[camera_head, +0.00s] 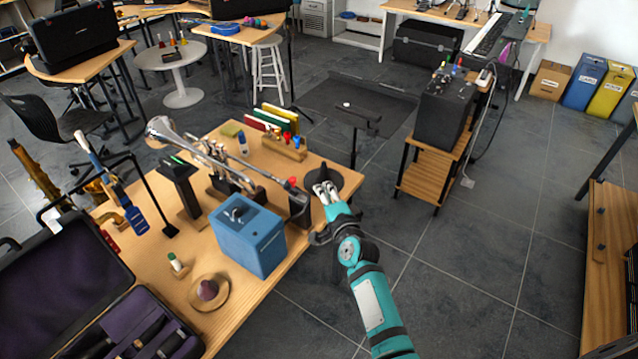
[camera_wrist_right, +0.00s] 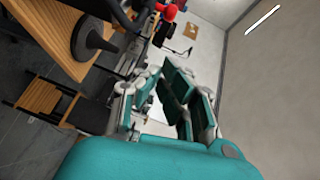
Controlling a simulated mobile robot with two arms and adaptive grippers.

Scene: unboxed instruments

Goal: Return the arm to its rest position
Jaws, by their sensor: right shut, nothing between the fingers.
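My right gripper (camera_head: 326,190) is at the right edge of the wooden table (camera_head: 150,258) in the head view, next to a dark round disc (camera_head: 345,177). It is shut and holds nothing. In the right wrist view its fingers (camera_wrist_right: 165,95) point away from the camera, with the disc (camera_wrist_right: 92,38) to their left. My right arm (camera_head: 371,300) reaches up from the bottom of the head view. My left gripper is not in view.
A blue box (camera_head: 250,238), a silver trumpet (camera_head: 195,148) on a stand and a mute (camera_head: 208,290) are on the table. An open purple-lined case (camera_head: 60,270) lies at left. A wooden shelf (camera_head: 430,165) with a black amplifier stands beyond. Floor right of my arm is clear.

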